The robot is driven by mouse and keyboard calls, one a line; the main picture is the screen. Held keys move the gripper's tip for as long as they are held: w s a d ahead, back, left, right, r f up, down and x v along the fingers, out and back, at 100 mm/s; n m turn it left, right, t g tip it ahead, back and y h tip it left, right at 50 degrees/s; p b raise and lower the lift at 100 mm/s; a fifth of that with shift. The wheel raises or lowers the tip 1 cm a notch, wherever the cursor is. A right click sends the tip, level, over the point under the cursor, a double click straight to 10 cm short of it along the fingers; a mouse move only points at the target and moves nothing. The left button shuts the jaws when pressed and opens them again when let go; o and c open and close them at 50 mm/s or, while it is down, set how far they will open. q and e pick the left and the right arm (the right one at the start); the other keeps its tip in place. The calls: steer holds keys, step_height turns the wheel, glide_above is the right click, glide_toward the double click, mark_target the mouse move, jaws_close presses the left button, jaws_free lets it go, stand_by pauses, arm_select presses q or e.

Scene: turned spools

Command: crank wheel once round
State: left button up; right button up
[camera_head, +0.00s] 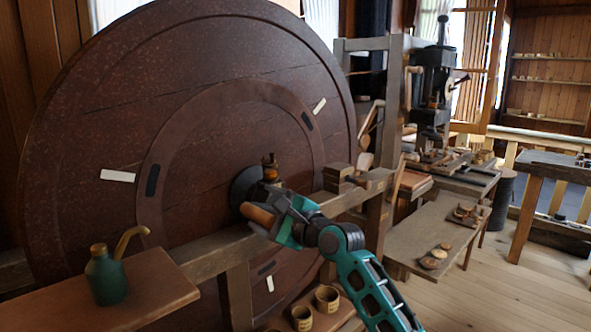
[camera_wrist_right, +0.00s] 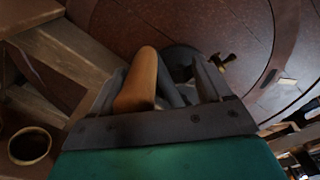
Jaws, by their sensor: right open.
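A large dark brown wheel (camera_head: 95,125) with a lighter inner ring and white and black marks stands upright at the left of the head view; it also fills the top right of the wrist view (camera_wrist_right: 235,25). Its dark hub (camera_head: 241,184) shows near the middle. A wooden crank handle (camera_head: 259,214) sticks out in front of the hub. My right gripper (camera_head: 276,214) is at the handle with its jaws open. In the wrist view the handle (camera_wrist_right: 138,82) lies between the two fingers, closer to the left one. My left gripper is out of view.
A wooden beam (camera_head: 218,250) runs in front of the wheel. A green oil can (camera_head: 106,276) stands on a board at lower left. Wooden cups (camera_head: 327,297) sit on a low shelf below my arm.

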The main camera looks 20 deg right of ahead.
steer(key=w+d+r+m, duration=0.2)
steer(key=d+r+m, duration=0.4)
steer(key=d+m, duration=0.1)
steer(key=shift+w+d+r, duration=0.3)
steer(key=shift+w, duration=0.1)
stand_by(0.3)
steer(key=shift+s+a+r, duration=0.15)
steer(key=shift+s+a, duration=0.1)
steer(key=shift+s, duration=0.1)
steer(key=v, duration=1.1)
steer(key=shift+d+t, duration=0.2)
steer(key=shift+t, duration=0.1)
steer(key=shift+w, duration=0.1)
